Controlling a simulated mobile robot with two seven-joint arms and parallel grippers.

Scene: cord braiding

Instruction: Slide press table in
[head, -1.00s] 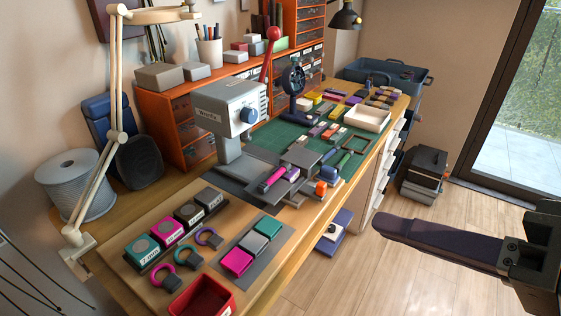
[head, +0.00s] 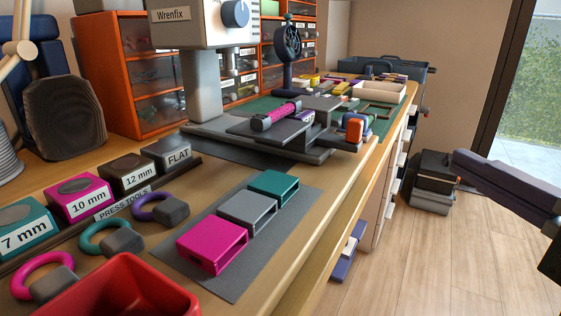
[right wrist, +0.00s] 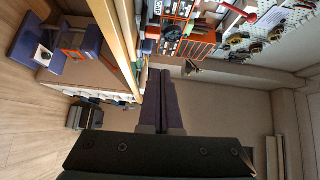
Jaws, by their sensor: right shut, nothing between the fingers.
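The press (head: 205,85), a grey machine labelled Wrenfix with a blue dial, stands on the bench. Its dark press table (head: 255,130) sticks out to the right of the press column, with a magenta cylindrical piece (head: 275,116) lying on it. An orange knob (head: 353,128) is at the right end of the table assembly, near the bench's front edge. My right gripper (head: 458,158) is shut and empty, out over the floor to the right of the bench, apart from the press table. Its closed fingers also show in the right wrist view (right wrist: 160,78). My left gripper is out of view.
Pink, grey and teal holders (head: 248,207) lie on a grey mat before the press. Labelled press tools (head: 80,197), ringed pieces and a red bin (head: 120,290) are at the left front. A black box (head: 436,172) stands on the floor.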

